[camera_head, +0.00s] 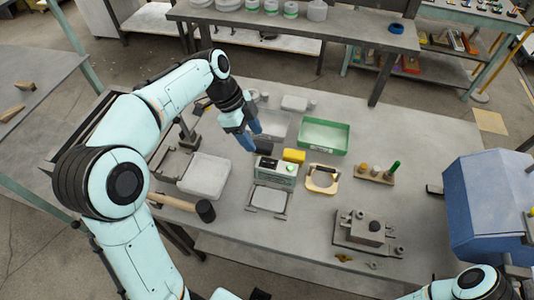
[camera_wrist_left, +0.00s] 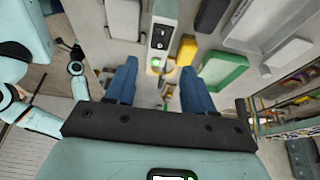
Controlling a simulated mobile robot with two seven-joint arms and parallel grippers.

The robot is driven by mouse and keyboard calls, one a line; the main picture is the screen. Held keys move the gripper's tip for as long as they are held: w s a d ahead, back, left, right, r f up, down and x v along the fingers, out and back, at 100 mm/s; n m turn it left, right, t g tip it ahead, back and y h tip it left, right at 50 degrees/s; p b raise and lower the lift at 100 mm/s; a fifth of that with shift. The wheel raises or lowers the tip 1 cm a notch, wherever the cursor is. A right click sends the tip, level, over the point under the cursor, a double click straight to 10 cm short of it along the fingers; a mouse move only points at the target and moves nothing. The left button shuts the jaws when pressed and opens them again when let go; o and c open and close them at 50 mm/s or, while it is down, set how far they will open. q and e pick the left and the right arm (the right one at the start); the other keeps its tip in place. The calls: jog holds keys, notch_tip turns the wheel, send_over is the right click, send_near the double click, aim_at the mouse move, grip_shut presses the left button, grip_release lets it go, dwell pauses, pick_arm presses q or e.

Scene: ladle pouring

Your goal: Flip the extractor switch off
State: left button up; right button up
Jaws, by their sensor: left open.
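A small pale control box (camera_head: 276,171) stands on the workbench near its middle. In the left wrist view the box (camera_wrist_left: 164,12) carries a black rocker switch (camera_wrist_left: 160,37) and a lit green lamp (camera_wrist_left: 156,62). I take this rocker for the extractor switch; no label is readable. My left gripper (camera_head: 250,138) is open and empty above the bench, a little behind and left of the box in the head view. In the left wrist view its two blue fingers (camera_wrist_left: 160,88) stand wide apart, with the box beyond them. My right gripper is not in view.
A yellow block (camera_head: 294,155) sits beside the box, with a green tray (camera_head: 325,136) behind. A hammer (camera_head: 205,211) and a grey lidded container (camera_head: 204,176) lie left. A wooden rack (camera_head: 374,175) and a metal fixture (camera_head: 369,232) stand right.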

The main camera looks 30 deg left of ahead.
aim_at(269, 163)
pick_arm(q)
jog(key=x, duration=0.9)
jog(key=shift+w+d+f+b, duration=0.1)
jog(key=shift+d+f+b, duration=0.15)
jog(key=shift+f+b, duration=0.05)
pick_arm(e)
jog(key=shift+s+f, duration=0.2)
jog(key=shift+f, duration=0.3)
